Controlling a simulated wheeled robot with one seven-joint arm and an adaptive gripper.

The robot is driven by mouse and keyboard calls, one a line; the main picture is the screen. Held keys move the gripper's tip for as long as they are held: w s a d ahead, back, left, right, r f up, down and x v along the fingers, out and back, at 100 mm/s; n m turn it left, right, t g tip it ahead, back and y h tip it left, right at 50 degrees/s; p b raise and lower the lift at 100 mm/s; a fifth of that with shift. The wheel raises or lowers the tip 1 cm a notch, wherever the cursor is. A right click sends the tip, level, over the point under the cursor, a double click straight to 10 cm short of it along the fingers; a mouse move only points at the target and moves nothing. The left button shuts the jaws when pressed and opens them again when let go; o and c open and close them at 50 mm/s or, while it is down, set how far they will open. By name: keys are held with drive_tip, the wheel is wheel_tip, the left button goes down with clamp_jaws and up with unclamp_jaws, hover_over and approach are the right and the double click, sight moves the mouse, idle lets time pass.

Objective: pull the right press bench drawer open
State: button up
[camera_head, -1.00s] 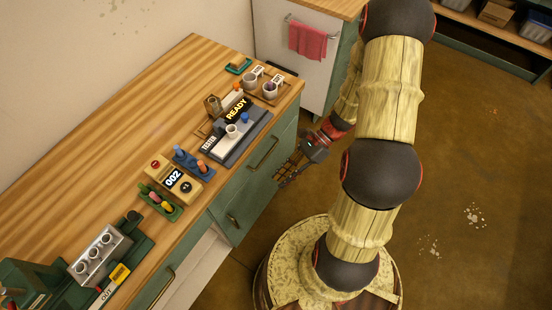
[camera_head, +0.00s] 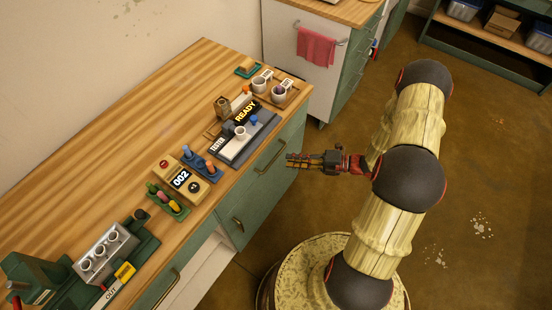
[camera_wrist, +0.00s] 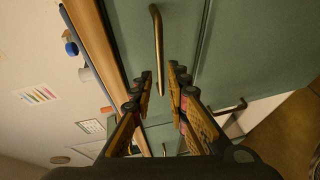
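The right drawer (camera_head: 287,142) of the green press bench is closed, its front flush under the wooden top, with a brass bar handle (camera_head: 271,157). In the wrist view the same handle (camera_wrist: 157,45) runs upright, just ahead of the fingertips and roughly in line with the gap between them. My gripper (camera_head: 289,161) reaches in from the right, close to the drawer front, with its fingers pointing at it. I cannot see any contact with the handle.
On the bench top (camera_head: 120,130) stand a tester (camera_head: 240,138), a tray with cups (camera_head: 279,94) and a numbered box (camera_head: 184,180). Another handle (camera_head: 238,225) sits lower on the bench. A white cabinet with a red towel (camera_head: 316,48) stands behind. The floor to the right is open.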

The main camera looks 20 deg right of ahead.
sight(275, 158)
drive_tip(key=b+x, duration=0.2)
drive_tip(key=x, duration=0.5)
drive_tip(key=shift+a, duration=0.15)
drive_tip(key=shift+c, duration=0.4)
drive_tip(key=shift+f, duration=0.1)
clamp_jaws()
